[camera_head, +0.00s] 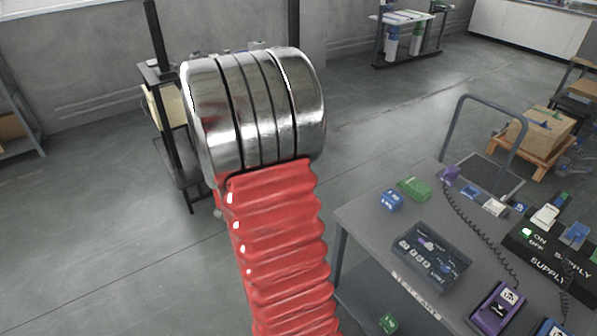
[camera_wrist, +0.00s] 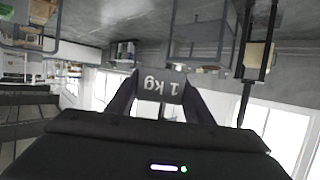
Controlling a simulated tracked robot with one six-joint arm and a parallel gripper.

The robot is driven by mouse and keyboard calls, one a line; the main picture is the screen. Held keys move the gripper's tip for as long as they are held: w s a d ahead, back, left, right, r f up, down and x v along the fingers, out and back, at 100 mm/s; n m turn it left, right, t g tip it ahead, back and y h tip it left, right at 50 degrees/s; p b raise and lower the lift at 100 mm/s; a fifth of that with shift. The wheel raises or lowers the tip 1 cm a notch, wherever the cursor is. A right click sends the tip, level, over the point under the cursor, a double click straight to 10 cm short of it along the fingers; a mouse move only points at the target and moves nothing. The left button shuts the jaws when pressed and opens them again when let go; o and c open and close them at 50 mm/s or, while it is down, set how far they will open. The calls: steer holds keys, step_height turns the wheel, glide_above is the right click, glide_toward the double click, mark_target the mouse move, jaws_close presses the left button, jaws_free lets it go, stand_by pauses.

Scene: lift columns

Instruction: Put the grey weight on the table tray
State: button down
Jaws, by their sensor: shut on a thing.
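Neither the weight nor my gripper can be made out in the head view, where the red and silver parts of my arm fill the middle. A grey table (camera_head: 366,235) is at the right of the head view. I cannot tell which surface is the table tray.
On the table are a dark panel box (camera_head: 432,257), a blue block (camera_head: 391,200), a green block (camera_head: 414,188), a purple device (camera_head: 497,308) and a black supply box (camera_head: 553,262). A black column stand (camera_head: 172,110) stands behind my arm.

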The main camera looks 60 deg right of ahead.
steer(key=w+a+n+t+y, duration=0.3)
steer(key=w+a+n+t, duration=0.1)
steer(key=w+a, duration=0.6)
steer(key=w+a+n+t+y, duration=0.2)
steer(key=w+a+n+y, duration=0.2)
steer(key=a, duration=1.2)
steer(key=w+a+r+n+t+y, duration=0.1)
steer(key=w+a+n+y, duration=0.3)
steer(key=a, duration=1.3)
steer(key=shift+w+n+t+y, duration=0.35)
steer(key=shift+n+t+y, duration=0.35)
steer(key=shift+t+y, duration=0.15)
steer(key=shift+d, duration=0.1)
